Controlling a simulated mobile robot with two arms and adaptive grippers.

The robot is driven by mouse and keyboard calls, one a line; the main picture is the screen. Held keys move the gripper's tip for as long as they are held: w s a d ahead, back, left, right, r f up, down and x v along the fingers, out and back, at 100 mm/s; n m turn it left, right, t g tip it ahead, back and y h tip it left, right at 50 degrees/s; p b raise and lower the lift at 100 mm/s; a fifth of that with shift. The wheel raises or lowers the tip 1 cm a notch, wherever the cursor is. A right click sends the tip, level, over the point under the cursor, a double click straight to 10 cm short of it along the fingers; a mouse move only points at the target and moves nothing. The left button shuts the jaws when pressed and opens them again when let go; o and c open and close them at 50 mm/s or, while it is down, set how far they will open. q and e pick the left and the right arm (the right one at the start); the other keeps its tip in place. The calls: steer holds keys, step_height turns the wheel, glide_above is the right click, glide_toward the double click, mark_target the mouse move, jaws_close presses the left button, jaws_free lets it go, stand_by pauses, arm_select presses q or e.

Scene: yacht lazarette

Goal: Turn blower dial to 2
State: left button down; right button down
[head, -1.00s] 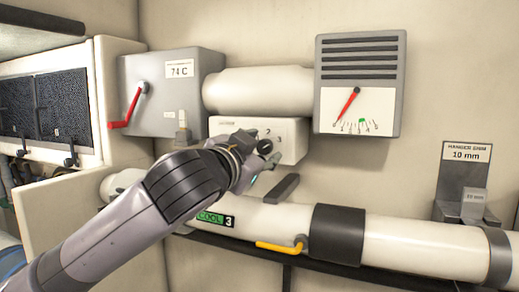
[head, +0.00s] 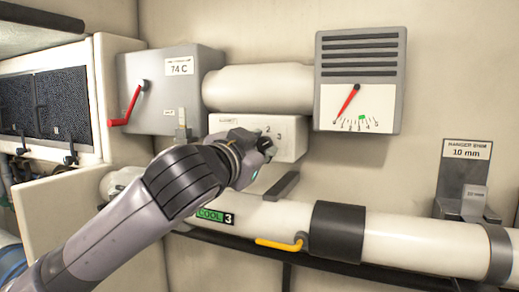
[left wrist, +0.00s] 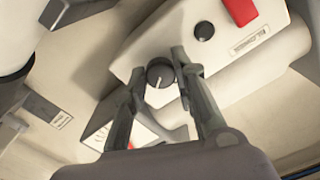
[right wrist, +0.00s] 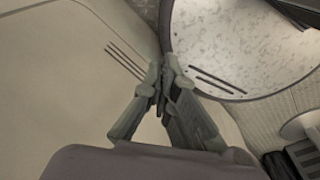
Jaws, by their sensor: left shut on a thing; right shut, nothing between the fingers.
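The blower box (head: 290,148) is white, with a label and the numerals 2 and 3 visible on its front in the head view. The blower dial (left wrist: 160,72) is a round black knob with a white pointer line, seen in the left wrist view. Its line points down and slightly left in that picture. My left gripper (left wrist: 159,70) is shut on the dial, one finger on each side. In the head view my left gripper (head: 264,152) covers the dial. My right gripper (right wrist: 161,78) is shut and empty, seen only in the right wrist view.
A vented gauge (head: 357,108) with a red needle hangs right of the box. A grey box (head: 160,100) with a red lever is at left. A white pipe (head: 400,253) with a yellow handle (head: 278,245) runs below. A small black knob (left wrist: 204,31) is on the blower box.

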arm_select(q)
steer(key=shift+f+n+b, duration=0.15)
steer(key=shift+n+b, duration=0.5)
steer(key=shift+n, duration=0.35)
steer(key=n+b, duration=0.1)
steer(key=n, duration=0.2)
steer(key=shift+d+b, duration=0.1)
steer(key=shift+b, duration=0.2)
steer(key=n, duration=0.3)
steer(key=shift+b, duration=0.4)
steer(key=shift+n, duration=1.5)
steer(key=shift+r, duration=0.2)
steer(key=c, duration=1.3)
jaws_free()
steer(key=shift+s, duration=0.1)
